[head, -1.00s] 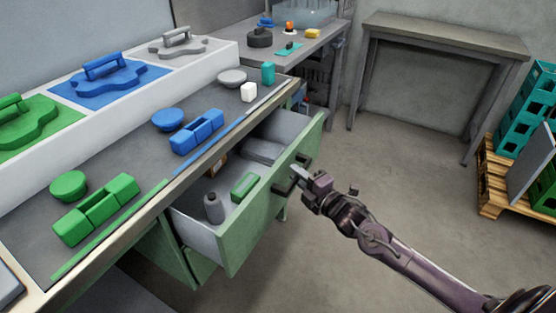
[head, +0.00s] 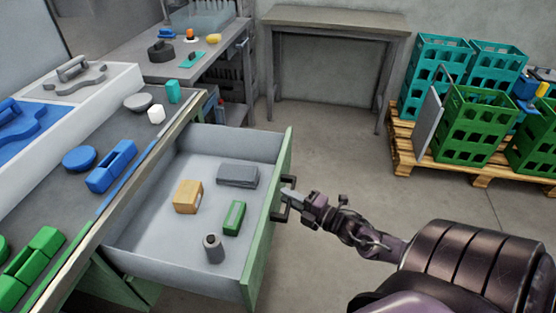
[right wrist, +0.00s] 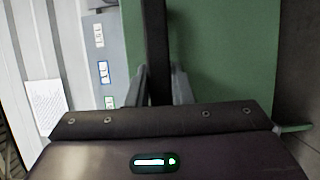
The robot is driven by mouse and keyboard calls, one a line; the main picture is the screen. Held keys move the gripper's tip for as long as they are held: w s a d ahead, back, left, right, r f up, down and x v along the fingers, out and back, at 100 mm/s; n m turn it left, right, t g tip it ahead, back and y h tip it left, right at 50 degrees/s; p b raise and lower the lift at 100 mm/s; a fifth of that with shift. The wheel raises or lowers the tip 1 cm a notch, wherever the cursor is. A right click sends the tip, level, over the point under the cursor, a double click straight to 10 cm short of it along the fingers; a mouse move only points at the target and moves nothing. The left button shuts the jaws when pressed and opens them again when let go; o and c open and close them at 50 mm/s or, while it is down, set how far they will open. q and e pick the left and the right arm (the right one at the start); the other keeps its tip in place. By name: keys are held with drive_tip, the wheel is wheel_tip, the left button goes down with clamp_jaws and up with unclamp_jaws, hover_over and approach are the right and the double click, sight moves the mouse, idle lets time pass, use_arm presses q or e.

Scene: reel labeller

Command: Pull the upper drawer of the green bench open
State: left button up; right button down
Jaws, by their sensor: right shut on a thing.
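The upper drawer (head: 165,245) of the green bench stands well open in the head view, its grey inside in sight. Its green front (head: 262,255) carries a dark bar handle (head: 283,205). My right gripper (head: 291,196) is shut on that handle, on the outer side of the front. In the right wrist view the handle (right wrist: 157,50) runs up between the two fingers (right wrist: 158,88), before the green front (right wrist: 225,50). My left gripper is not in view.
In the drawer lie an orange-brown box (head: 187,196), a grey block (head: 237,176), a green block (head: 234,217) and a grey cylinder (head: 213,248). The bench top (head: 75,195) holds blue and green pieces. A pallet (head: 455,172) with crates stands at right. The floor between is clear.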

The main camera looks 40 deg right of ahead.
drive_tip(key=shift+s+d, duration=0.25)
drive_tip(key=shift+s, duration=0.05)
drive_tip(key=c, duration=1.3)
unclamp_jaws()
drive_tip(key=shift+v, duration=3.9)
